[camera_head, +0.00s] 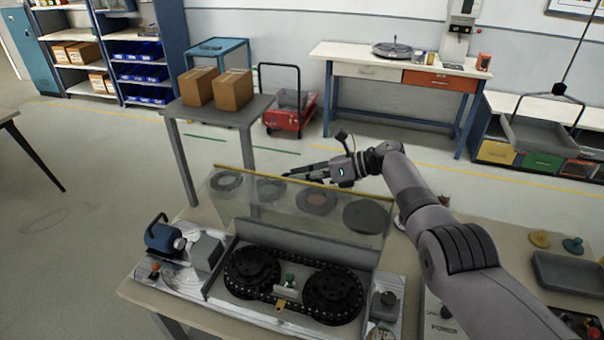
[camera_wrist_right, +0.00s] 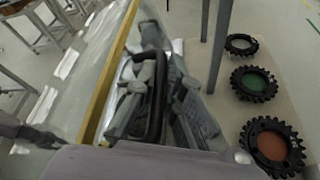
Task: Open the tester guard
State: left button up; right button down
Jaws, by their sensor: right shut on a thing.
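The tester guard (camera_head: 285,217) is a clear panel with a yellow top edge. It stands raised, close to upright, along the back of the tester, so the chain and two black sprockets (camera_head: 252,272) in front lie uncovered. My right gripper (camera_head: 300,172) is at the guard's top edge, its fingers pointing left. In the right wrist view, the fingers (camera_wrist_right: 155,95) are closed around a black handle (camera_wrist_right: 157,100) beside the guard's yellow edge (camera_wrist_right: 108,75). The fingers partly hide the handle. My left gripper is in neither view.
Several ring-shaped parts (camera_head: 272,188) lie on the bench behind the guard, some seen through it. A blue device (camera_head: 162,236) stands at the tester's left end. A grey tray (camera_head: 570,275) lies at right. A grey table with two cardboard boxes (camera_head: 232,91) stands behind.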

jog(key=c, duration=2)
grip_release()
jog(key=shift+f, duration=0.15)
jog(key=shift+o, duration=0.2)
jog(key=v, duration=1.2)
